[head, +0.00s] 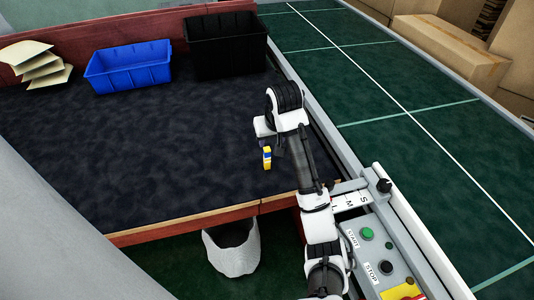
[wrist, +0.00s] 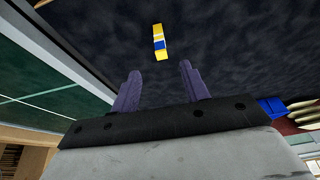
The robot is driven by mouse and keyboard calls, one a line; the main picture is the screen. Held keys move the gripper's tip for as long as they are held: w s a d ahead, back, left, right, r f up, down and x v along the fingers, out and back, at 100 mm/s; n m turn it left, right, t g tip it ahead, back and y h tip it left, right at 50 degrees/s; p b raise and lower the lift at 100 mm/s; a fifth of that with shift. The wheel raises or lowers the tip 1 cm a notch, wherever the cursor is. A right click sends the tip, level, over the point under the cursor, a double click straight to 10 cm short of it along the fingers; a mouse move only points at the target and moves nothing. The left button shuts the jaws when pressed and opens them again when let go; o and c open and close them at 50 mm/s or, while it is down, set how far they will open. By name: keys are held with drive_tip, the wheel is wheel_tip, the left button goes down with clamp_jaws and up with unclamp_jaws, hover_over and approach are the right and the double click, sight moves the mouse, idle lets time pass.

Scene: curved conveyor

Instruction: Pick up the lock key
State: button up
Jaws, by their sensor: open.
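The lock key looks like a small yellow and blue piece (head: 267,162) on the dark table top, near its front right part. In the wrist view the lock key (wrist: 159,42) is at top centre, with yellow ends and a blue and white middle. My gripper (wrist: 159,72) shows two purple fingers spread wide apart, with nothing between them. The key is beyond the fingertips, roughly in line with the gap. In the head view my gripper (head: 263,143) is just behind the key, mostly hidden by my arm.
A blue bin (head: 129,68), a black bin (head: 227,45) and stacked pale envelopes (head: 37,65) stand at the back of the table. A green conveyor (head: 400,90) runs along the right. A button panel (head: 378,250) is at front right. The table's middle is clear.

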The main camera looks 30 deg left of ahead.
sight(267, 150)
drive_tip(key=shift+w+a+r+b+x, duration=0.15)
drive_tip(key=shift+b+x, duration=0.25)
drive_tip(key=shift+x, duration=1.85)
drive_tip(key=shift+w+a+r+b+x, duration=0.15)
drive_tip(key=shift+b+x, duration=0.2)
drive_tip(key=shift+x, duration=1.9)
drive_tip(key=shift+w+a+f+b+x, duration=0.15)
drive_tip(key=shift+b+x, duration=0.25)
drive_tip(key=shift+x, duration=1.85)
drive_tip(key=shift+r, duration=0.1)
drive_tip(key=shift+c, duration=0.2)
clamp_jaws()
